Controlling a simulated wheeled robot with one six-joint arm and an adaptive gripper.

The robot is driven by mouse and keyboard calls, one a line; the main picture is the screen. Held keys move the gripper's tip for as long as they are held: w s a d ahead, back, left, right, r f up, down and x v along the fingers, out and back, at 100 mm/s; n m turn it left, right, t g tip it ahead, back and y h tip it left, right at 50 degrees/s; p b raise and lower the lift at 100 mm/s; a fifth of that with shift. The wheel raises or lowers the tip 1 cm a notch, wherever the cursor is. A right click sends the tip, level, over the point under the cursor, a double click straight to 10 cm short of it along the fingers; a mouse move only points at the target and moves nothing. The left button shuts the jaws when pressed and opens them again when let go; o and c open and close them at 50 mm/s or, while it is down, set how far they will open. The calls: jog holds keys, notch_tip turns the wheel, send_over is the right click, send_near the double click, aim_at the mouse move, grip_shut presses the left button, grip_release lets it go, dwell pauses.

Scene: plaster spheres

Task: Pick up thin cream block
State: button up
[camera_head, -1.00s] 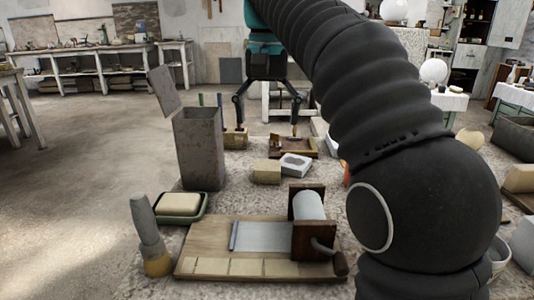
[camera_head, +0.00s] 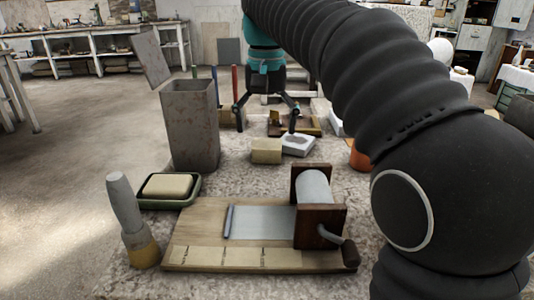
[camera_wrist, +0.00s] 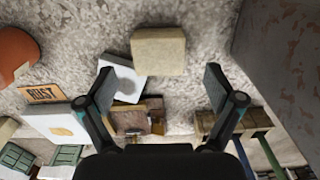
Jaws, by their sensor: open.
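A cream block (camera_head: 266,150) lies on the speckled work surface in the head view, just left of a white block with a dark hollow (camera_head: 298,145). The cream block also shows at the top middle of the wrist view (camera_wrist: 158,50), its whole upper face in sight. My gripper (camera_head: 266,118) is open and empty, fingers pointing down, above and beyond the block in the head view. In the wrist view, my gripper's fingers (camera_wrist: 158,80) are spread apart, with the block beyond their tips and roughly centred between them. The fingers do not appear to touch it.
A tall rusty tin (camera_head: 190,125) with its lid up stands left of the block. An orange pot (camera_wrist: 17,55) stands to one side.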

aim_at(267, 144)
jog(key=shift+f+b, duration=0.55)
jog(key=shift+f, duration=1.85)
jog(key=c, duration=1.4)
jog(key=shift+r, duration=0.15)
jog(key=shift+c, duration=0.2)
jog(key=shift+r, duration=0.6)
notch_tip(267, 144, up, 3)
jog(key=shift+f+p, duration=0.15)
jog(key=shift+p, duration=0.45)
jog(key=s+d+r, duration=0.6)
jog(key=d+r, duration=0.1)
jog(key=d, duration=0.3)
jog(key=shift+s, duration=0.2)
jog(key=shift+a, duration=0.15)
